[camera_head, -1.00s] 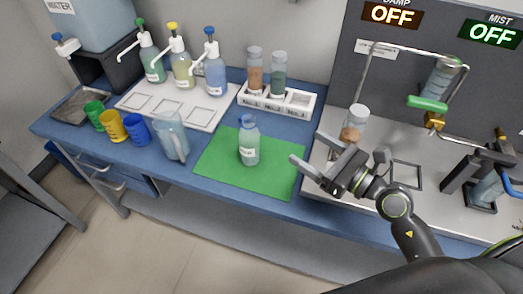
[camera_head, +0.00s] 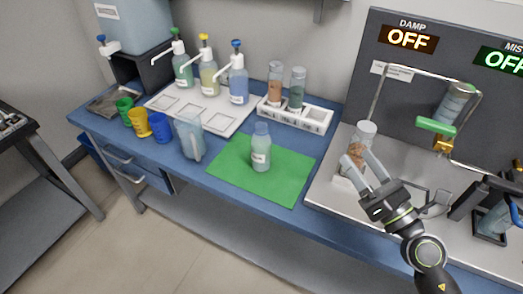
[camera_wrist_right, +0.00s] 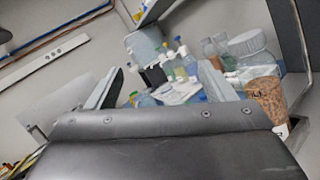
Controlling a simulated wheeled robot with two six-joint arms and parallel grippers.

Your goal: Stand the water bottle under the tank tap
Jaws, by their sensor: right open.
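The water bottle is most likely the clear, labelled bottle (camera_head: 261,152) with pale blue-green content, upright on the green mat (camera_head: 290,185). The blue tank (camera_head: 140,22) stands at the back left on a black stand. Its tap (camera_head: 104,42) has a blue knob, over a dark tray (camera_head: 108,102) with no bottle on it. My right gripper (camera_head: 357,162) is open and empty, right of the mat, with its fingers close to a jar of brown grains (camera_head: 355,152). In the right wrist view this jar (camera_wrist_right: 265,90) lies to the right of the fingers. My left gripper is not in view.
Green, yellow and blue cups (camera_head: 141,124) and a clear jug (camera_head: 190,138) stand between mat and tray. Pump bottles (camera_head: 238,85) stand behind them on a white board. A white rack (camera_head: 300,115) holds two jars. A metal-framed machine (camera_head: 410,80) fills the right.

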